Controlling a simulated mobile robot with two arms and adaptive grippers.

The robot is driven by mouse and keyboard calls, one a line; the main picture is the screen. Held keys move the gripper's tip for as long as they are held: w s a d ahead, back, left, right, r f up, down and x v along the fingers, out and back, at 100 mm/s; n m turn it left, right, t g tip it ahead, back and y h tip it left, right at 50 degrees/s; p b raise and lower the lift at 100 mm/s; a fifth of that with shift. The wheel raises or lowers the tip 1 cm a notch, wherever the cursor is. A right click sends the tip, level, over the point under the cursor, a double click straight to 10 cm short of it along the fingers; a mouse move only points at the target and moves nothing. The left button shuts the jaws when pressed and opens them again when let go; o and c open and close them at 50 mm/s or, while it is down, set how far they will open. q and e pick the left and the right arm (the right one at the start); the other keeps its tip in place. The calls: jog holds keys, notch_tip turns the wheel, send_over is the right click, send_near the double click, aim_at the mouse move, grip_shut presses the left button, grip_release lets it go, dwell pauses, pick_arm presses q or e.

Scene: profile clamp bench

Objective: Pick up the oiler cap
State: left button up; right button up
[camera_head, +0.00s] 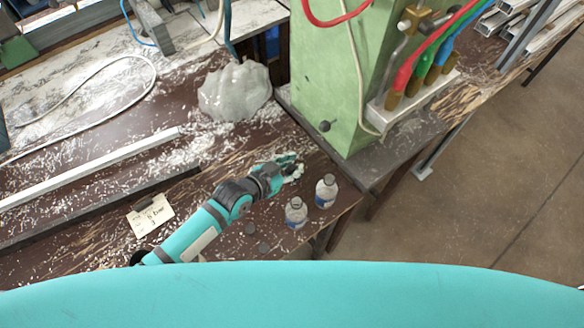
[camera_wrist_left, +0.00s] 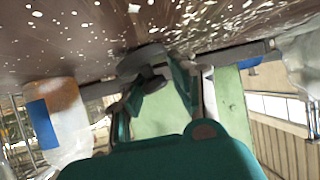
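My left gripper (camera_head: 288,165) is low over the bench, just behind two small bottles, in the head view. In the left wrist view its two teal fingers (camera_wrist_left: 158,82) stand apart, with a gap between them. A round grey disc with a darker piece under it (camera_wrist_left: 141,58), likely the oiler cap, shows at the fingertips against the bench top. Whether the fingers touch it I cannot tell. In the head view the gripper hides this spot. Two small dark discs (camera_head: 264,247) (camera_head: 250,228) lie on the bench nearer to me. My right gripper is not in view.
Two clear bottles with blue labels (camera_head: 296,212) (camera_head: 326,190) stand near the bench corner, close to the gripper. A green machine column (camera_head: 335,75) rises behind. A grey lump (camera_head: 235,90), a note card (camera_head: 150,215) and white shavings are on the bench (camera_head: 225,165).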

pick_arm(q)
jog(key=shift+s+f, duration=0.2)
jog(key=shift+f, duration=0.05)
grip_shut()
notch_tip(320, 180, up, 11)
notch_tip(320, 180, up, 6)
jog(key=f+p, duration=0.1)
jog(key=p, duration=0.5)
send_over(292, 166)
jog(key=shift+r, duration=0.2)
